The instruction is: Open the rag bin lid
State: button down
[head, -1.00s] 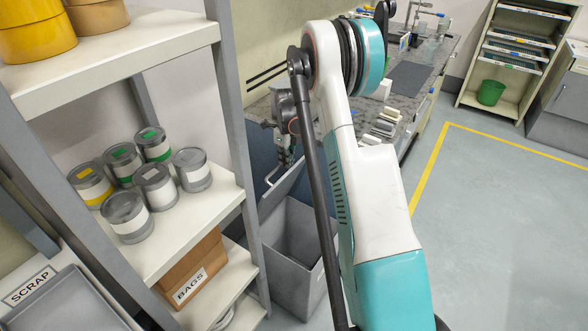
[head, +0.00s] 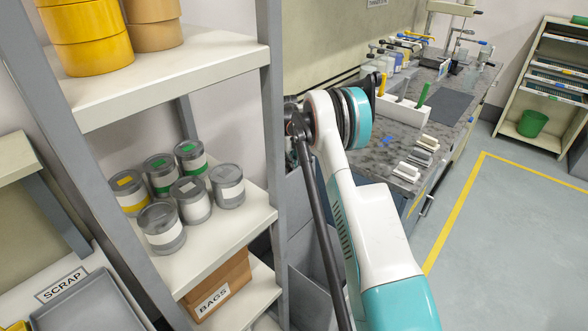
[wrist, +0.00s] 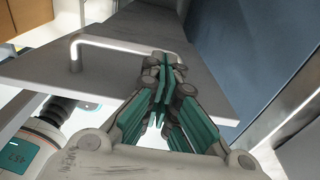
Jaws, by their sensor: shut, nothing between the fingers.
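The grey rag bin (head: 309,262) stands on the floor just right of the shelf post, partly covered by my arm. Its top looks open in the head view. The lid is mostly hidden there behind the post and my arm. In the wrist view a grey panel, which looks like the lid (wrist: 105,72), slants across the picture with a bent metal handle (wrist: 125,41) on it. My gripper (wrist: 163,72) is shut and empty, with its green-padded fingers close to the handle's right end. I cannot tell whether they touch it. The head view hides the gripper.
A shelf (head: 235,222) with several paint cans, yellow tubs and a cardboard BAGS box (head: 215,290) stands close on the left. A speckled workbench (head: 380,160) with tools lies behind the bin. The grey floor (head: 500,240) on the right is clear.

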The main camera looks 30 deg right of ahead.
dwell(0.5)
notch_tip(320, 180, up, 12)
jog(key=w, duration=0.1)
jog(key=shift+a, duration=0.15)
dwell(0.3)
